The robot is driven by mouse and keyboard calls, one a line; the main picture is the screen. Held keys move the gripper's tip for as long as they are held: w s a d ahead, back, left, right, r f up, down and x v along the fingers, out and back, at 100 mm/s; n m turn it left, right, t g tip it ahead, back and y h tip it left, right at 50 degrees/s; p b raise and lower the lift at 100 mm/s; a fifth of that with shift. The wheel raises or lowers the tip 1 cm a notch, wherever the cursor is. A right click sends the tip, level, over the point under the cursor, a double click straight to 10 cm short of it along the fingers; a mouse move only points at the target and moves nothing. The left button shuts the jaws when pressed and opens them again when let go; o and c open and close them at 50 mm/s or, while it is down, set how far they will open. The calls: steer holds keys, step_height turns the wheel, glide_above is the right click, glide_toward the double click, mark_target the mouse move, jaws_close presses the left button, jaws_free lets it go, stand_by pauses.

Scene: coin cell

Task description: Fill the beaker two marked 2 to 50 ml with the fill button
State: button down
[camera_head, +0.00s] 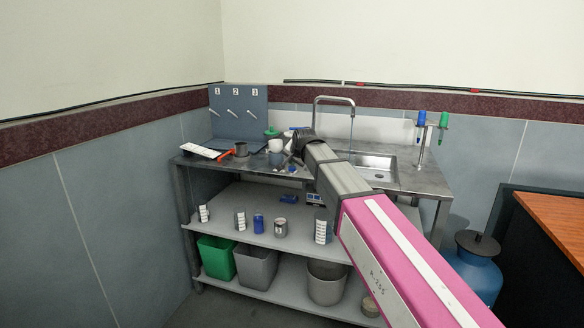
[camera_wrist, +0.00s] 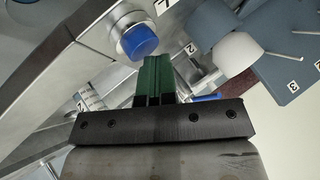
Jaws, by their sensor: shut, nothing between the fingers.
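My gripper (camera_wrist: 153,66) shows in the wrist view with its green fingers together and nothing between them. Its tips are just below a blue round button (camera_wrist: 138,42) on a metal collar; a small gap or overlap cannot be judged. A small label 2 (camera_wrist: 190,48) shows right of the fingers, but I cannot tell whether it belongs to a beaker. No beaker marked 2 or fill level can be made out. In the head view my arm hides most of the gripper over the steel counter (camera_head: 408,176).
A grey mug (camera_head: 241,149) and white mug (camera_head: 275,145) stand on the counter, near a red-handled item (camera_head: 226,155). A grey panel (camera_head: 238,124) numbered 1 to 3 stands behind. The tap (camera_head: 334,99) and sink (camera_head: 372,172) are at right. Several containers sit on the shelf (camera_head: 265,236).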

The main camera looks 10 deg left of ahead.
mark_target(294, 167)
stand_by(0.8)
steer(key=shift+r, duration=0.9)
steer(key=shift+r, duration=2.55)
